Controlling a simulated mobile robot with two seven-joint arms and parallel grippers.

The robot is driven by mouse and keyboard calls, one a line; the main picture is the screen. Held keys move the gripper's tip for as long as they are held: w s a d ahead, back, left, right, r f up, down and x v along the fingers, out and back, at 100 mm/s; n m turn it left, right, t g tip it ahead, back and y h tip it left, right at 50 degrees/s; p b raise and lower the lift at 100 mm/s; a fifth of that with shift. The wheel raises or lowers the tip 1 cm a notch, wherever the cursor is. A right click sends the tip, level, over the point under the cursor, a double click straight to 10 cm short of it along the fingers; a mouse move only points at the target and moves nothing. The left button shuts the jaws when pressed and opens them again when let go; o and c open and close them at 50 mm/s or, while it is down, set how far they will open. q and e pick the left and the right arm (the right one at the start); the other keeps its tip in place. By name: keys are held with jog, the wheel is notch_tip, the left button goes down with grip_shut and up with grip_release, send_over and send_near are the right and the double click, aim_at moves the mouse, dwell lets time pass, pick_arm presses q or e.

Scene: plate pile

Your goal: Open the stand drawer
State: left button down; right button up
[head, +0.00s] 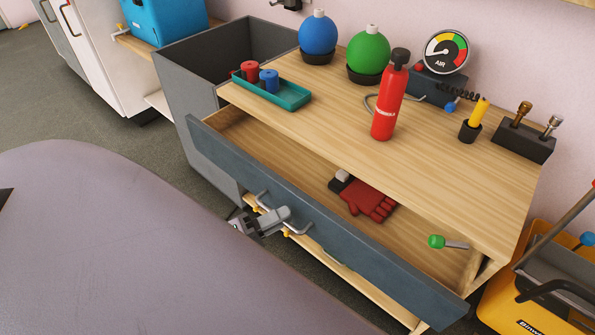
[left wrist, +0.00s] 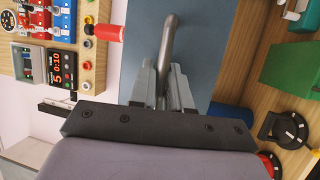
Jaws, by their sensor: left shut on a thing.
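The stand drawer (head: 330,225) has a blue-grey front and is pulled out from under the wooden stand top (head: 300,110), its inside showing. A metal bar handle (head: 298,228) is on its front. My left gripper (head: 280,215) is shut on this handle. In the left wrist view the two grey fingers (left wrist: 165,88) hold the bar (left wrist: 168,42) in front of the drawer front (left wrist: 205,45). My right gripper is not in view.
A red glove (head: 368,200) and a green-ended tool (head: 437,241) lie in the drawer. A red extinguisher (head: 390,100), a teal tray (head: 264,93) and an air gauge (head: 446,50) stand on top. A grey bin (head: 205,110) is left, a yellow bucket (head: 510,310) right.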

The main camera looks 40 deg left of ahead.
pick_arm(q)
jog(key=s+a+p, duration=0.1)
jog(key=s+p, duration=0.2)
jog(key=s, duration=1.1)
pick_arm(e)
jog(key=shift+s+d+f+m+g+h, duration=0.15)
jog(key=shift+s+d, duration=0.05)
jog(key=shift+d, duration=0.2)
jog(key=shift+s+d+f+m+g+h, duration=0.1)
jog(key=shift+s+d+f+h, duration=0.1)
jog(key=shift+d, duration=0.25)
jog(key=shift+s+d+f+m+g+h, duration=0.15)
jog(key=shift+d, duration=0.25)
pick_arm(q)
jog(key=shift+a, duration=0.1)
jog(key=c, duration=1.4)
grip_release()
jog(key=shift+c, duration=0.2)
jog(key=v, duration=0.7)
jog(key=shift+b, duration=0.3)
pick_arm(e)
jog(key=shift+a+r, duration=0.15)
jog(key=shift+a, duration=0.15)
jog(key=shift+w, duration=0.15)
pick_arm(q)
jog(key=shift+s+a, duration=0.1)
jog(key=shift+s, duration=0.05)
